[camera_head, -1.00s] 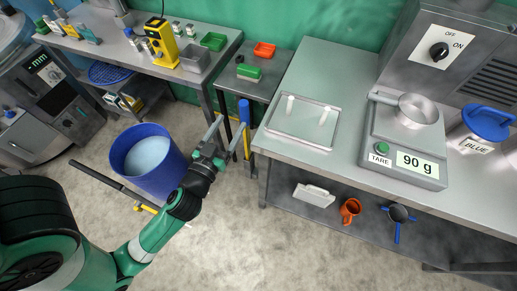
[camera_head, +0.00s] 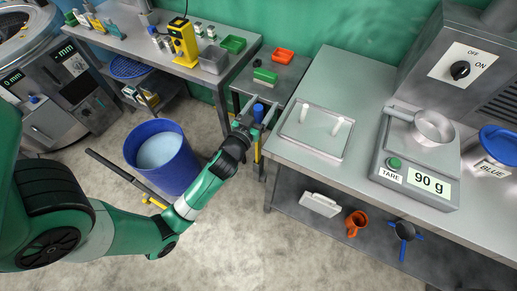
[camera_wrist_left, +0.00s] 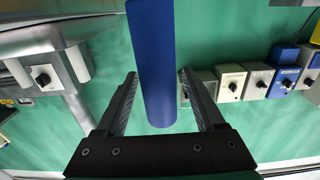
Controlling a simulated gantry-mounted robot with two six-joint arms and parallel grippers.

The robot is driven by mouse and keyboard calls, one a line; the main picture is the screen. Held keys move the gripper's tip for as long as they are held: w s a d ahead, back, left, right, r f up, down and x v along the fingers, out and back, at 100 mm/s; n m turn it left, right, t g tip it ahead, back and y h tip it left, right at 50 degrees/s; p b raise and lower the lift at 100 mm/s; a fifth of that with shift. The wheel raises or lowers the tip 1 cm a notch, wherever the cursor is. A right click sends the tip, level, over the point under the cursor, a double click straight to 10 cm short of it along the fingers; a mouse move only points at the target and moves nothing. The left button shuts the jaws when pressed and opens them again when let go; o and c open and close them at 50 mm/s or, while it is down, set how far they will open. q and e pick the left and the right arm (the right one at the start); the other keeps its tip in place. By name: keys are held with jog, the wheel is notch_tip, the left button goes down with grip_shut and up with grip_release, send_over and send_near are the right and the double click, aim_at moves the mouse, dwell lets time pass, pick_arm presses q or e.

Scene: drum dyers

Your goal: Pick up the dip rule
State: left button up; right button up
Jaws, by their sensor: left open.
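The dip rule (camera_head: 258,111) shows its blue round handle at the near edge of the small side table, with a yellow part below it. My left gripper (camera_head: 259,106) is open, with its two fingers on either side of the blue handle. In the left wrist view the blue handle (camera_wrist_left: 155,60) stands between the two open fingers (camera_wrist_left: 158,78), with a visible gap to the right finger; contact with the left finger cannot be told. The lower part of the rule is largely hidden in the head view. My right gripper is not in view.
A blue drum (camera_head: 188,160) with pale contents stands on the floor at left, close to my forearm. A green block (camera_head: 265,75) lies on the side table.

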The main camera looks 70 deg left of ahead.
pick_arm(q)
grip_shut()
dwell(0.4)
notch_tip(320, 180, up, 28)
jog(key=p, duration=1.5)
